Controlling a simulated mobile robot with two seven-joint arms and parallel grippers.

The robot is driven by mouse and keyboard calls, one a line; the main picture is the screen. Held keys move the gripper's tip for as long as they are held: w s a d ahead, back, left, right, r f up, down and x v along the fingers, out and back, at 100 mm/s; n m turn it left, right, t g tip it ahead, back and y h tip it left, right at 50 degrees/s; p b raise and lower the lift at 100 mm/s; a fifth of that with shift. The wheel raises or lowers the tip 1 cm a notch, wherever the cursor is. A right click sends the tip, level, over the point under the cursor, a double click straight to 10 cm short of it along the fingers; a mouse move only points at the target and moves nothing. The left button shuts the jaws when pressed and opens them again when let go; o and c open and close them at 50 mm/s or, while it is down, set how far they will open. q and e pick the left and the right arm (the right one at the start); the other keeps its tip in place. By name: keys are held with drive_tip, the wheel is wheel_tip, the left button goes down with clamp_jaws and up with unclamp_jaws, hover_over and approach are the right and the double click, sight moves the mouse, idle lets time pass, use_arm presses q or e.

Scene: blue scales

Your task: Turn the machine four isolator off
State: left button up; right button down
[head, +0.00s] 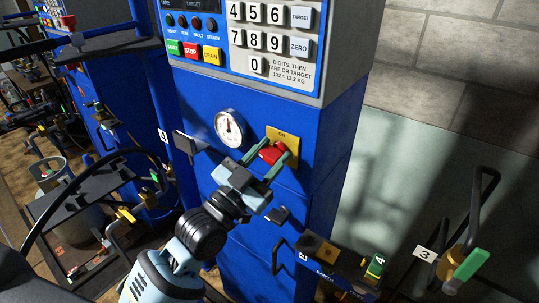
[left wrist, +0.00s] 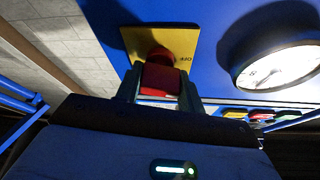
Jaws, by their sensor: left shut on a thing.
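The isolator is a red handle (head: 270,153) on a yellow plate (head: 291,140) on the front of the blue machine cabinet (head: 335,140). The plate reads ON at its top in the head view. In the left wrist view the red handle (left wrist: 161,78) lies between the fingers, and the letters OFF show on the yellow plate (left wrist: 188,45). My left gripper (head: 277,150) is shut on the red handle, one finger on each side. The fingers hide part of the handle, and its exact angle is hard to tell. My right gripper is not in view.
A round gauge (head: 229,128) sits left of the isolator, with a number 4 tag (head: 163,136) further left. A keypad panel (head: 270,40) is above. A shelf (head: 335,262) with a green block (head: 375,266) stands lower right. Hoses and buckets crowd the left.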

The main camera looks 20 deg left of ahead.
use_arm(q)
drive_tip(key=shift+f+n+t+y, duration=0.15)
drive_tip(key=shift+n+y, duration=0.3)
drive_tip(key=shift+n, duration=0.55)
drive_tip(key=shift+r+n+t+y, duration=0.1)
drive_tip(key=shift+n+t+y, duration=0.25)
drive_tip(key=shift+n, duration=0.65)
drive_tip(key=shift+n+y, duration=0.3)
drive_tip(key=o, duration=1)
drive_tip(key=b+v, duration=0.1)
drive_tip(key=v, duration=0.6)
drive_tip(key=shift+s+f+b, duration=0.15)
drive_tip(key=shift+s+b, duration=0.2)
drive_tip(key=shift+b, duration=0.05)
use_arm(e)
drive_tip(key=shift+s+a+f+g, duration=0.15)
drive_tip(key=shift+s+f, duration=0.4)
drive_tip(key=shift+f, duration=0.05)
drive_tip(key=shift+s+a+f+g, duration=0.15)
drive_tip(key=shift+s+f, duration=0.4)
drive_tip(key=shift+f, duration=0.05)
use_arm(q)
drive_tip(key=shift+a, duration=0.1)
